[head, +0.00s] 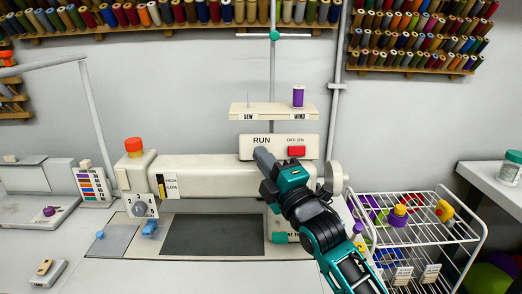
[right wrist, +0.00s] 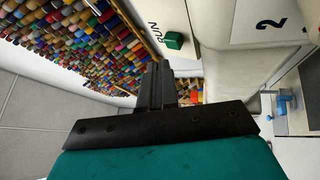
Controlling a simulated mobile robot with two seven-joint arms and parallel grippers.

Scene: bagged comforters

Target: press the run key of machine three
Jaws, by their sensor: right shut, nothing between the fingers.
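A cream sewing machine (head: 210,173) stands in the middle of the head view. A partly hidden label on its front reads "NE TH". A panel with "RUN" (head: 262,140) and a red on/off switch (head: 296,151) stands above its arm. In the right wrist view a green key (right wrist: 174,40) sits by the word RUN. The key is hidden behind my right gripper in the head view. My right gripper (head: 264,156) is shut and empty, its fingertips just below the RUN label. In the right wrist view its fingers (right wrist: 157,82) appear below the key, apart from it in the picture.
A red knob (head: 134,146) and a dial plate (head: 139,206) are on the machine's left. Above the panel a shelf (head: 272,111) holds a purple spool (head: 298,97). A wire rack (head: 422,232) stands at the right. Thread racks line the wall.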

